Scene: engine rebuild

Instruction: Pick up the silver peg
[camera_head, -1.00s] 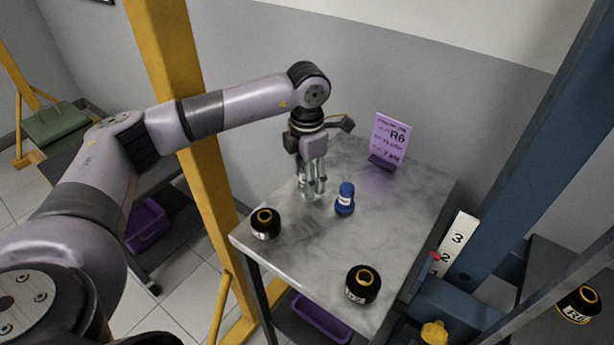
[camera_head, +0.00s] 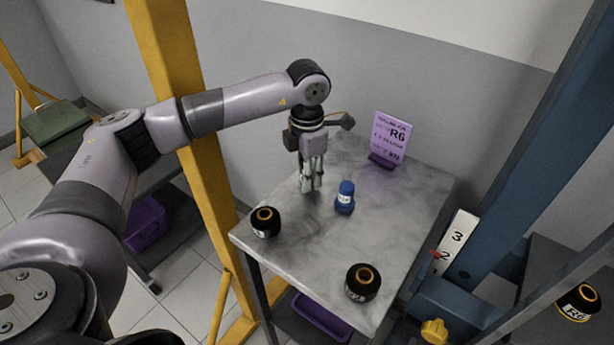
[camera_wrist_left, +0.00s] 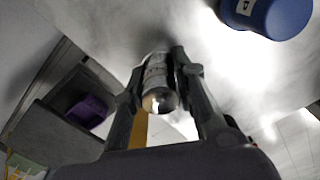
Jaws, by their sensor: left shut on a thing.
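The silver peg (camera_wrist_left: 158,82) is a short metallic cylinder with markings on its side. In the left wrist view it sits between the two fingers of my left gripper (camera_wrist_left: 165,90), which is shut on it. In the head view my left gripper (camera_head: 311,182) points down over the marble-topped table (camera_head: 385,235), left of a blue bottle-like object. The peg is mostly hidden by the fingers there, and I cannot tell whether it touches the table. My right gripper is not in view.
The blue object (camera_head: 345,197) stands close to my left gripper. Two black pieces with gold rings, one at the left edge (camera_head: 266,222) and one at the front (camera_head: 363,282), stand on the table. A yellow post (camera_head: 190,130) rises at left.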

